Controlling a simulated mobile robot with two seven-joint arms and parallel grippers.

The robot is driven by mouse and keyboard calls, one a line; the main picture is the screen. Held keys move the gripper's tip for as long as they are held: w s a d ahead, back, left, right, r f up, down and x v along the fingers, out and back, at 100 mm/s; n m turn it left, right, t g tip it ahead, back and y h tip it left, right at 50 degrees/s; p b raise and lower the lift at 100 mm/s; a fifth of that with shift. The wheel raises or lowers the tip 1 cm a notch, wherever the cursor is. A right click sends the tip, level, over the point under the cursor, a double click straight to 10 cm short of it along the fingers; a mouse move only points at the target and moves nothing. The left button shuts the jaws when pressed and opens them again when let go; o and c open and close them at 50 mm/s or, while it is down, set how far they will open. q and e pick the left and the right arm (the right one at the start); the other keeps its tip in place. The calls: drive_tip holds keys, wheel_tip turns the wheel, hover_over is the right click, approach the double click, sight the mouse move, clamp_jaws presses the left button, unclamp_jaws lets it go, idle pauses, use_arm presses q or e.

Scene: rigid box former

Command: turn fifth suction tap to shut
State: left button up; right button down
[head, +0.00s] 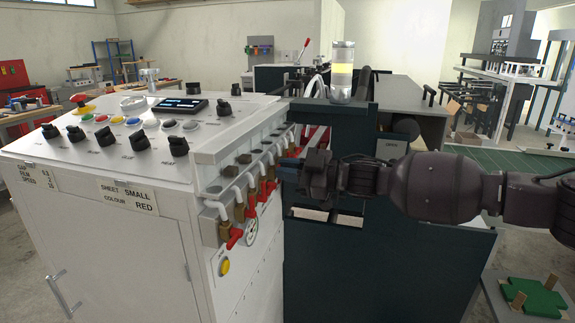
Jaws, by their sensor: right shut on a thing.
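A row of several brass suction taps with red handles (233,238) runs along the side of the white machine cabinet, with white hoses above them. The nearest handle slants out low at the front; the farther ones show close together. My right gripper (286,164) reaches in from the right to the far part of the row. It is shut on a tap handle there, apparently the fifth tap's. The gripped handle is hidden by the fingers, so its angle cannot be told. My left gripper is not in view.
A control panel (110,128) with knobs and coloured buttons tops the cabinet. A yellow button (224,266) sits below the taps. A dark machine body (375,265) with a clear cylinder (342,75) on top stands close beside the taps, under my right arm.

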drive_tip(key=shift+n, duration=0.4)
drive_tip(key=c, duration=1.2)
unclamp_jaws()
drive_tip(key=v, duration=1.1)
drive_tip(key=shift+a+p, duration=0.1)
drive_tip(key=shift+p, duration=0.3)
